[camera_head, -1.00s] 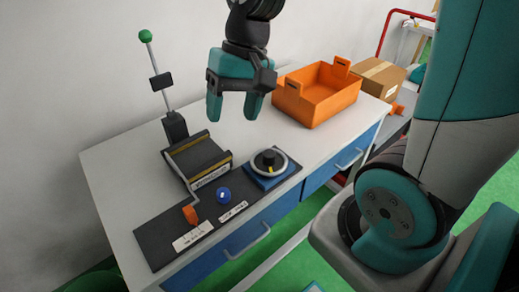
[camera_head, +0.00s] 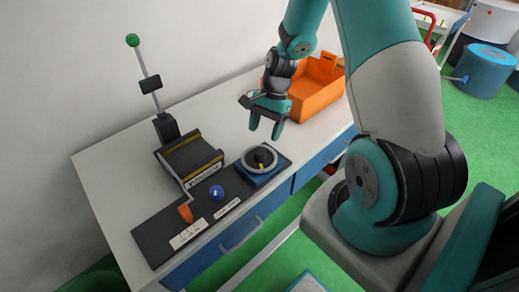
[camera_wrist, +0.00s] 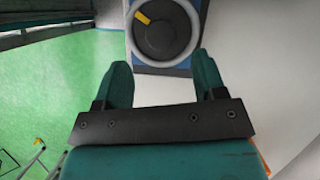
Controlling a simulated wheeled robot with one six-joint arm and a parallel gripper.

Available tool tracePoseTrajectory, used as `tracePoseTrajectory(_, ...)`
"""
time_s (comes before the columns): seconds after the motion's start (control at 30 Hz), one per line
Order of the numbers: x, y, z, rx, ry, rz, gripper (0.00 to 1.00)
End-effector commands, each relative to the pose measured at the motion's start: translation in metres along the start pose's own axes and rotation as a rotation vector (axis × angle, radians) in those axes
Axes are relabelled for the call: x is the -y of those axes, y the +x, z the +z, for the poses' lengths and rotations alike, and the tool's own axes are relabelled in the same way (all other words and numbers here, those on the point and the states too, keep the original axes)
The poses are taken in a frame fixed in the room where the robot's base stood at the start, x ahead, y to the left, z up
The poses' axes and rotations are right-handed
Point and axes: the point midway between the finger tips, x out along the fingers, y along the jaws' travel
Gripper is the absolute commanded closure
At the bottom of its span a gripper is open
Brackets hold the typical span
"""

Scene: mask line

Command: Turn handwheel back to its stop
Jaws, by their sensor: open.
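The handwheel (camera_head: 261,158) is a round dial with a pale rim, a black hub and a yellow mark, on a blue base at the right end of the dark panel. In the wrist view the handwheel (camera_wrist: 165,28) lies beyond the fingertips, its yellow mark at upper left of the hub. My gripper (camera_head: 265,128) is open and empty, pointing down, above the handwheel and apart from it. In the wrist view my gripper (camera_wrist: 163,75) has its two teal fingers spread, with bare table between them.
A green-tipped rod (camera_head: 149,75) stands behind. An orange bin (camera_head: 318,95) sits close behind my gripper. White table between is clear.

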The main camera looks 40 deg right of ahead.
Motion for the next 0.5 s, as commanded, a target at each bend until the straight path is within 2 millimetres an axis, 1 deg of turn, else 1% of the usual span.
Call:
tracePoseTrajectory(0.03,-0.001,0.012,0.001,0.004,-0.001,0.006,0.36)
tracePoseTrajectory(0.2,-0.001,0.045,0.001,0.002,-0.002,0.005,0.36)
tracePoseTrajectory(0.33,0.000,0.062,0.001,0.001,-0.002,0.002,0.36)
tracePoseTrajectory(0.5,0.000,0.073,0.000,-0.001,-0.002,0.000,0.36)
